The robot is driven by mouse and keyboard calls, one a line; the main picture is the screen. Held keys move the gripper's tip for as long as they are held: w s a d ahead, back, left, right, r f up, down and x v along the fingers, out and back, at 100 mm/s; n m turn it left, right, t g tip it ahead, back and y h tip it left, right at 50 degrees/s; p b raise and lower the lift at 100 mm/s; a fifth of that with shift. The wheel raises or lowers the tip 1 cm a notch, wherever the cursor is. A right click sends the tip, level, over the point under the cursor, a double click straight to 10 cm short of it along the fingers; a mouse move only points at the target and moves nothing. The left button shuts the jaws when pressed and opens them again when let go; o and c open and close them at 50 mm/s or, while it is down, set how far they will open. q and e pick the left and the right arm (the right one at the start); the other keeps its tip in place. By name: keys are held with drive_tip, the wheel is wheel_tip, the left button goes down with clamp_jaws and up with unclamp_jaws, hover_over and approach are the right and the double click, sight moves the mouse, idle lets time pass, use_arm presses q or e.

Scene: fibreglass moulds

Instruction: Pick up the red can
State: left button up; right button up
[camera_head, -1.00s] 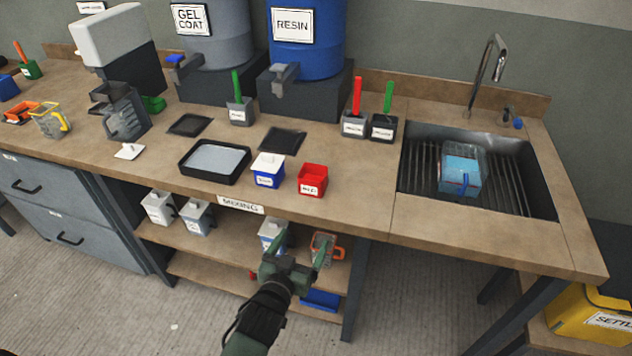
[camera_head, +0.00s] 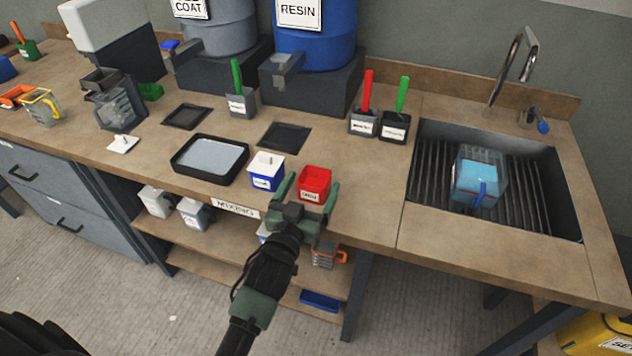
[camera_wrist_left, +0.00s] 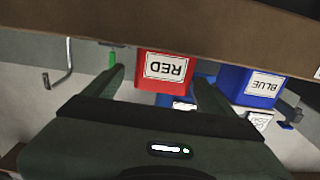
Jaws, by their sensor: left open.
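The red can (camera_head: 314,182), a small square red container with a white label, stands upright near the front edge of the bench. It also shows in the left wrist view (camera_wrist_left: 164,66), its RED label upside down. My left gripper (camera_head: 312,187) is open and empty at the bench's front edge, one finger on each side of the can's near face. In the left wrist view (camera_wrist_left: 161,78) the can appears between the fingertips; I cannot tell how far the fingers reach along its sides. My right gripper is not in view.
A blue can with a white top (camera_head: 267,170) stands close left of the red can, beside my left finger. A black tray (camera_head: 182,174) lies further left. A dark flat pad (camera_head: 284,137) lies behind. The sink (camera_head: 563,205) is at right; the bench between is clear.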

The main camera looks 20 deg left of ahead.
sight(319, 168)
use_arm(q)
drive_tip(key=shift+w+r+p, duration=0.15)
drive_tip(key=shift+w+p, duration=0.05)
drive_tip(key=shift+w, duration=0.35)
drive_tip(key=shift+w+r+p, duration=0.15)
drive_tip(key=shift+w, duration=0.35)
drive_tip(key=w, duration=0.3)
drive_tip(key=shift+w+f+p, duration=0.1)
drive_tip(key=shift+w+p, duration=0.15)
drive_tip(key=shift+p, duration=0.05)
drive_tip(key=shift+w, duration=0.15)
drive_tip(key=c, duration=1.7)
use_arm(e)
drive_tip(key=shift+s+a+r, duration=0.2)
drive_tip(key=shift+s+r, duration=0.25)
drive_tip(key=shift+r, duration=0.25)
use_arm(q)
drive_tip(key=shift+o, duration=0.2)
